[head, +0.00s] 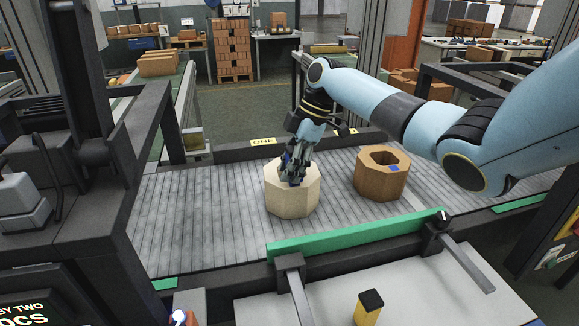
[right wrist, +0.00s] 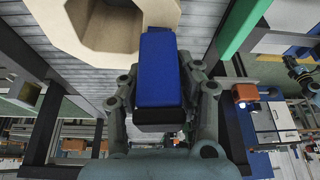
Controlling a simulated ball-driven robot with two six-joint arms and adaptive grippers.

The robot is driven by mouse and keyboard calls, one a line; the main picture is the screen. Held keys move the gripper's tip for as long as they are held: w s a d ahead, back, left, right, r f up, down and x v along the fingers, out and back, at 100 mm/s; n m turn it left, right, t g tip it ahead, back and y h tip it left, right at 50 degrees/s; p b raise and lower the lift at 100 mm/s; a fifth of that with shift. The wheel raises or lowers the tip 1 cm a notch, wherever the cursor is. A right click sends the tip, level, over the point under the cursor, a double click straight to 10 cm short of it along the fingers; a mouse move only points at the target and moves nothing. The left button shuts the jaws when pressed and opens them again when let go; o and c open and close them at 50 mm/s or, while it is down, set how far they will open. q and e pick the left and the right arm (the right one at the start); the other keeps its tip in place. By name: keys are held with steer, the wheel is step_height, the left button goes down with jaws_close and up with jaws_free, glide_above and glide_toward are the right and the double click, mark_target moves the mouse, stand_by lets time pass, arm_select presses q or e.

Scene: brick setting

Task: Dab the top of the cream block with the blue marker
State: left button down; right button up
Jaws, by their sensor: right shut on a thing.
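The cream block (head: 292,205) is a pale, many-sided block on the grey slatted conveyor. My right gripper (head: 292,172) is over its top and hides much of it. The blue marker (right wrist: 157,70) is shut between the right gripper's fingers (right wrist: 160,115) in the right wrist view. The marker's far end overlaps the edge of a pale hollow block (right wrist: 108,38), apparently the cream one. I cannot tell whether the marker touches its top. My left gripper is not in view.
A brown hollow block (head: 380,182) with a blue patch (head: 394,168) on top stands to the right on the conveyor (head: 200,215). A green rail (head: 350,237) runs along the near side. A yellow, black-topped object (head: 368,310) stands on the white surface in front.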

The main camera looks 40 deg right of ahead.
mark_target(290, 149)
step_height(290, 149, up, 7)
steer(key=p, duration=0.6)
steer(key=shift+p, duration=0.3)
steer(key=shift+f, duration=0.1)
